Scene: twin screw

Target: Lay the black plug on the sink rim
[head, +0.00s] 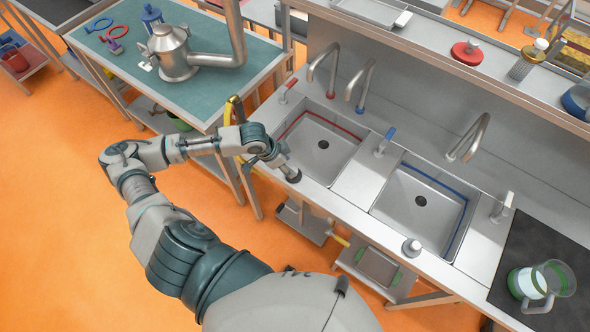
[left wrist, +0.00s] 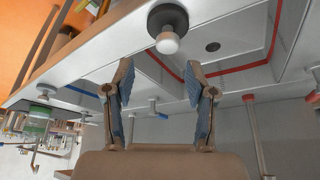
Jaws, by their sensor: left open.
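The black plug (head: 292,175) is a dark disc that lies on the front rim of the left, red-lined sink (head: 322,145). In the left wrist view the plug (left wrist: 168,22) shows a white knob, and it lies flat on the pale rim beside the basin. My left gripper (head: 283,163) is just above and beside the plug in the head view. In the left wrist view the gripper (left wrist: 158,78) has its fingers apart with nothing between them, and the plug is beyond the fingertips. My right gripper is not in view.
A second plug (head: 411,247) with a pale knob sits on the front rim by the blue-lined sink (head: 425,200). Taps and lever handles stand behind the sinks. A dark mat (head: 540,245) with a glass pitcher (head: 553,280) is at the right.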

